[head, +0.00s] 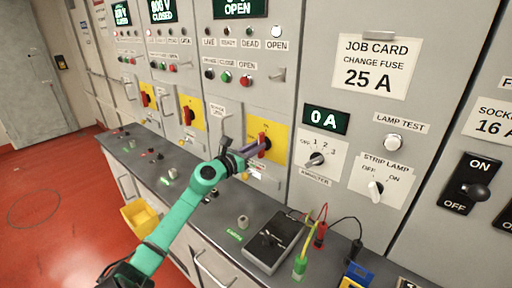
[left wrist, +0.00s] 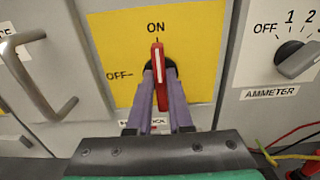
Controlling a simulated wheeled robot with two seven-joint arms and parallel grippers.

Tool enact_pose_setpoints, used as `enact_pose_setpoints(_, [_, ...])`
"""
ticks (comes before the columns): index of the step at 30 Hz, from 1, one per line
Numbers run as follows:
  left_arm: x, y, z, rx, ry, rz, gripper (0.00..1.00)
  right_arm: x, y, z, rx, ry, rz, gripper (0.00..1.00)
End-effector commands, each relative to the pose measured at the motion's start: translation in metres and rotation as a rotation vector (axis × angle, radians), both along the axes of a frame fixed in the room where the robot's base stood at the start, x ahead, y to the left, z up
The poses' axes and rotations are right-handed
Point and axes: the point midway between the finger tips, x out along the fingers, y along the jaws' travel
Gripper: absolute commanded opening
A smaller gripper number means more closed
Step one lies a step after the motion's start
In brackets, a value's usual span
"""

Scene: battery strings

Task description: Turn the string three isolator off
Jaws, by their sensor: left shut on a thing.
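The isolator in front of me is a red handle (head: 263,141) on a yellow plate (head: 277,154). In the left wrist view the red handle (left wrist: 157,66) stands upright, pointing at ON, with OFF marked to its left on the yellow plate (left wrist: 205,50). My left gripper (head: 250,149) is shut on the red handle, its purple fingers (left wrist: 158,90) on either side of it. The label under the plate is partly hidden by the fingers. The display above this panel reads OPEN (head: 239,7). My right gripper is not in view.
Two more yellow plates with red handles (head: 188,115) (head: 147,98) are on panels to the left. An ammeter knob (head: 316,159) and strip lamp switch (head: 376,188) are to the right. A grey meter box (head: 274,243) with leads lies on the bench below. A pull handle (left wrist: 38,78) stands left of the plate.

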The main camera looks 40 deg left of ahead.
Motion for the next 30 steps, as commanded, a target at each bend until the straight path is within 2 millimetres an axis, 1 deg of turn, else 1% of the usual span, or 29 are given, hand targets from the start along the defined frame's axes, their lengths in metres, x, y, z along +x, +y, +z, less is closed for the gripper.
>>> enact_pose_setpoints(5, [0.000, 0.000, 0.001, -0.028, -0.001, 0.000, 0.00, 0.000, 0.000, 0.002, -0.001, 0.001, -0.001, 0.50])
enact_pose_setpoints(11, [0.000, 0.001, 0.001, -0.115, -0.001, 0.000, 0.00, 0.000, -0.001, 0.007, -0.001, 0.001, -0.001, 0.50])
enact_pose_setpoints(17, [0.000, 0.003, 0.002, -0.266, -0.006, 0.000, 0.00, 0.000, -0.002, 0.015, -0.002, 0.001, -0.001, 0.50])
enact_pose_setpoints(30, [0.000, 0.006, 0.000, -0.683, -0.015, 0.002, 0.00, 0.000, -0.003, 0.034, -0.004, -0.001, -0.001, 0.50])
